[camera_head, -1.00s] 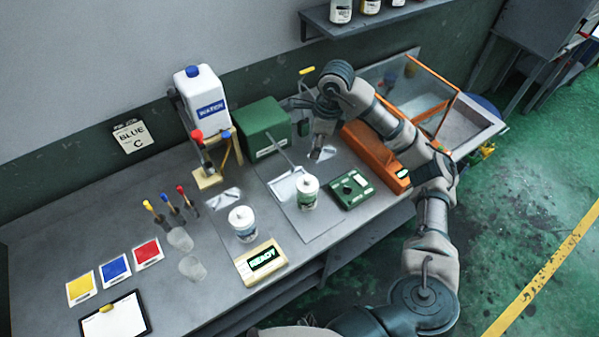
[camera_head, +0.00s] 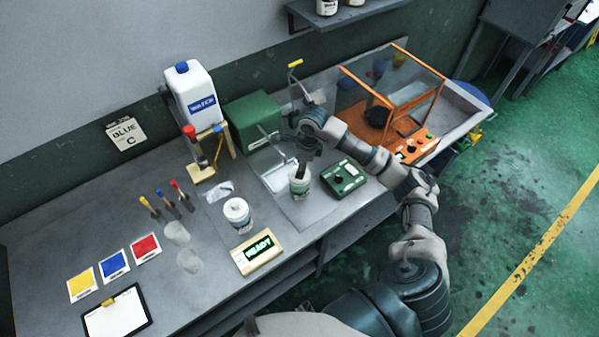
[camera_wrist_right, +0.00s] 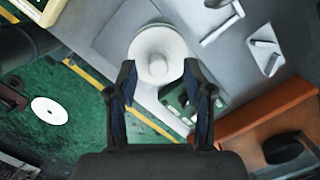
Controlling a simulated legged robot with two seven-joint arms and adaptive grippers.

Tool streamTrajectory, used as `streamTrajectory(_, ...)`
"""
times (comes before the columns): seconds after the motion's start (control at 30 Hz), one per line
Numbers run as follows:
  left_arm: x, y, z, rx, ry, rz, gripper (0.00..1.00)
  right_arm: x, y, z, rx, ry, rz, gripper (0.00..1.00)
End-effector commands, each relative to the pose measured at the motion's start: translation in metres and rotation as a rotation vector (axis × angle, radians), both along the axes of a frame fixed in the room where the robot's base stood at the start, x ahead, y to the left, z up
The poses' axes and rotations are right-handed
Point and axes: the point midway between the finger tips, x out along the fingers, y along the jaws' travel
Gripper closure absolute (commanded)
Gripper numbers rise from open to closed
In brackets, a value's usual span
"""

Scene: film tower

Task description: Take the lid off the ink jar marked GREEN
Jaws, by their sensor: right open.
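A white jar (camera_head: 299,188) with a greenish label, too small to read, stands on a grey plate on the bench. My right gripper (camera_head: 303,168) is directly above it, pointing down and partly hiding its top. In the right wrist view, the round white lid (camera_wrist_right: 160,54) with its central knob lies ahead of the open fingers (camera_wrist_right: 160,72), one finger on each side. I cannot tell whether they touch it. A second white lidded jar (camera_head: 238,214) stands to the left, its label unreadable. My left gripper is out of view.
A green control box (camera_head: 343,177) sits close right of the jar, and an orange-framed case (camera_head: 400,91) behind it. A green box (camera_head: 252,121) and a water bottle (camera_head: 190,96) stand at the back. A READY display (camera_head: 258,251) is in front.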

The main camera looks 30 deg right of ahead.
Motion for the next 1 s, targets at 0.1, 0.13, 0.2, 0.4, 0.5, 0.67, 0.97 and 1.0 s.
streamTrajectory(0.1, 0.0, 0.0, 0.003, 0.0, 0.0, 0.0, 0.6, 0.001, 0.003, -0.012, 0.001, 0.001, 0.002, 0.49)
streamTrajectory(0.13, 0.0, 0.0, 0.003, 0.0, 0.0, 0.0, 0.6, 0.001, 0.003, -0.014, 0.001, 0.001, 0.002, 0.49)
streamTrajectory(0.2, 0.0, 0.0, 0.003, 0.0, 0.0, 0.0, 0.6, 0.001, 0.003, -0.016, 0.001, -0.001, 0.002, 0.49)
streamTrajectory(0.4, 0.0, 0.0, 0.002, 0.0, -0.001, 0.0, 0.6, 0.001, 0.003, -0.016, 0.001, -0.001, 0.002, 0.59)
streamTrajectory(0.5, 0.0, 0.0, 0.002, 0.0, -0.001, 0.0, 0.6, 0.001, 0.003, -0.015, 0.001, -0.001, 0.002, 0.84)
streamTrajectory(0.67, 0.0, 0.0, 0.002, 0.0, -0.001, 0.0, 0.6, 0.001, 0.003, -0.016, 0.001, -0.001, 0.002, 1.0)
streamTrajectory(0.97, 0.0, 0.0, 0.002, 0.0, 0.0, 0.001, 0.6, 0.001, 0.003, -0.014, 0.0, -0.002, 0.002, 1.0)
streamTrajectory(1.0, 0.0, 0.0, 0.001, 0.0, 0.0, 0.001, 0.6, 0.001, 0.003, -0.012, 0.0, -0.002, 0.002, 1.0)
